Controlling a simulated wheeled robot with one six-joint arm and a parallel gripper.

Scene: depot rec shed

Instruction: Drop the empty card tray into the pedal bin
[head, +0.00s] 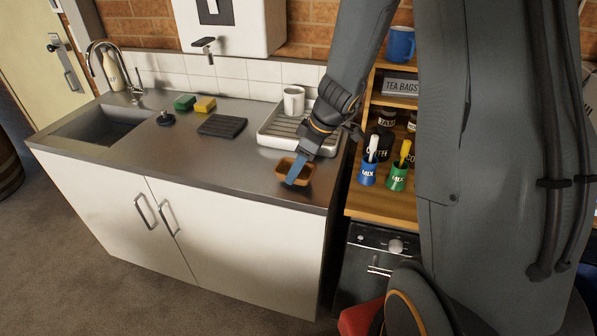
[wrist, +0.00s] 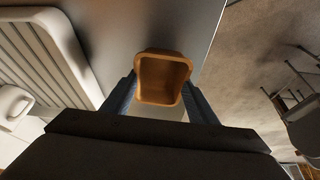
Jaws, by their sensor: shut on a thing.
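The empty card tray is a small brown open-topped box (head: 283,167), near the right front of the steel counter in the head view. My gripper (head: 296,174) is shut on it, with blue fingers. In the wrist view the card tray (wrist: 165,78) sits between the two fingers (wrist: 160,92), one at each side, and its inside is empty. I cannot tell in the head view whether its base touches the counter. I cannot make out a pedal bin in either view.
The steel counter (head: 235,162) holds a white draining rack (head: 270,141) with a white mug (head: 294,100), a black ridged mat (head: 222,125), two sponges and a sink (head: 105,124). Shelves with cups and jars stand at right. Open carpet (head: 70,260) lies in front of the cabinet.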

